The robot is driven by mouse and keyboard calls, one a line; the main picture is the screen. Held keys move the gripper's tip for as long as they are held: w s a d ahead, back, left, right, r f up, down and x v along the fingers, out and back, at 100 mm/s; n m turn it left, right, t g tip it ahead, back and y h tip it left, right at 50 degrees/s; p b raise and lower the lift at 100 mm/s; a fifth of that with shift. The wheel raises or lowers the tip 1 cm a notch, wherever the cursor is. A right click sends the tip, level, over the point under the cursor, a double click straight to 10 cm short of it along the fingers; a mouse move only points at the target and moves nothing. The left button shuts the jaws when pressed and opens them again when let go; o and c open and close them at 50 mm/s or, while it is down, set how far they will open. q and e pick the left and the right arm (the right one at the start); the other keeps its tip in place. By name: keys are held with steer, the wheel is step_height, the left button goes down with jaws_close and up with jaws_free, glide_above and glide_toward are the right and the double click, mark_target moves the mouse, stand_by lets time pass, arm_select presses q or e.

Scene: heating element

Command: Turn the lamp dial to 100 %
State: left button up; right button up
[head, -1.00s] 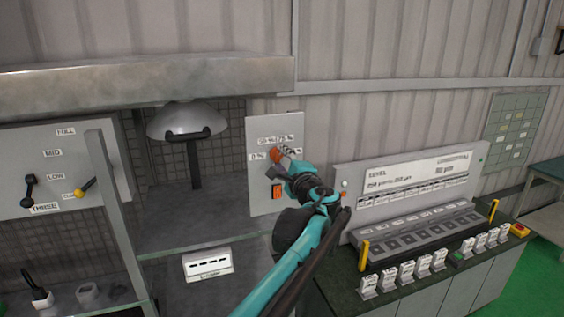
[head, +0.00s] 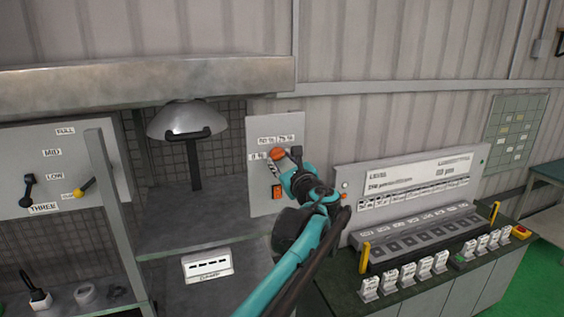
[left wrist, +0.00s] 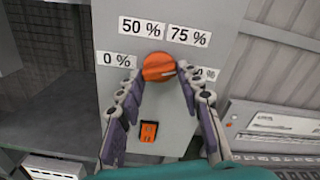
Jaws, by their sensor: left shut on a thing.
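The orange lamp dial (left wrist: 158,67) is on a grey panel (left wrist: 112,88), with labels 0 %, 50 % and 75 % around it. A label at its right (left wrist: 207,74) is partly hidden by a finger, and only its end shows. A pale mark on the dial's right side appears to face that label. My left gripper (left wrist: 159,78) has its fingers on both sides of the dial and is shut on it. In the head view, the dial (head: 278,154) shows between the fingers of my left gripper (head: 285,161). My right gripper is not in view.
An orange switch (left wrist: 148,131) sits below the dial. A lamp with a metal shade (head: 188,121) stands left of the panel. A console with rows of keys (head: 425,230) is at the right. A white labelled box (head: 207,266) lies below the lamp shelf.

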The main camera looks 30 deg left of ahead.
arm_select(q)
steer(key=shift+f+m, duration=0.15)
steer(key=shift+m, duration=1.95)
steer(key=o, duration=1.2)
steer(key=shift+c, duration=0.2)
steer(key=v, duration=1.2)
